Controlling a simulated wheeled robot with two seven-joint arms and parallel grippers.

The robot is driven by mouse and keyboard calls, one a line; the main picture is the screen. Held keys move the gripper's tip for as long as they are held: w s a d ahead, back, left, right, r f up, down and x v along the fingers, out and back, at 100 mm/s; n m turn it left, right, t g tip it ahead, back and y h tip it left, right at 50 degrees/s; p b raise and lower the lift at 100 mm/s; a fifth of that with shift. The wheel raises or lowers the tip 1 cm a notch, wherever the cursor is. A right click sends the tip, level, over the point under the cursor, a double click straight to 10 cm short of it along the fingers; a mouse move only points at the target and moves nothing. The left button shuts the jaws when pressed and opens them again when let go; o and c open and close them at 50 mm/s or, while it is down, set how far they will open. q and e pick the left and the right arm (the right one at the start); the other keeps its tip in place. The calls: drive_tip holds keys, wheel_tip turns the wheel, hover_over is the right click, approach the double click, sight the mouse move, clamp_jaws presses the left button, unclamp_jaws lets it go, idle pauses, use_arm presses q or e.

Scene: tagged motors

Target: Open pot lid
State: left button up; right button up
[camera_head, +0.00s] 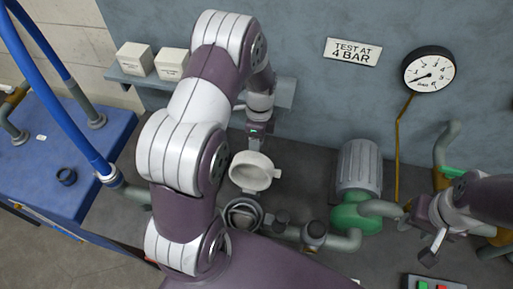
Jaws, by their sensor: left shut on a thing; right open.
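A white round lid (250,183) is tilted up behind the pot, with its hollow inner side showing. The pot (229,222) is a grey round pipe fitting with its mouth uncovered and a dark inside. My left gripper (254,146) is above the lid, shut on its upper edge; the fingertips are small and the exact contact is hard to see. My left arm hides the area left of the pot. My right gripper (417,234) is open, at the right near the pipework, apart from the pot and lid.
A grey motor (360,165) with a green pump (349,218) stands right of the pot. A pressure gauge (429,71) hangs on the wall. A button box (434,283) is at the front right. A shelf (125,77) holds two white boxes. A blue tank (45,180) is at left.

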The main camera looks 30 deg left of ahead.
use_arm(q)
drive_tip(key=p+v, duration=0.1)
drive_tip(key=v, duration=0.9)
drive_tip(key=shift+r, duration=0.25)
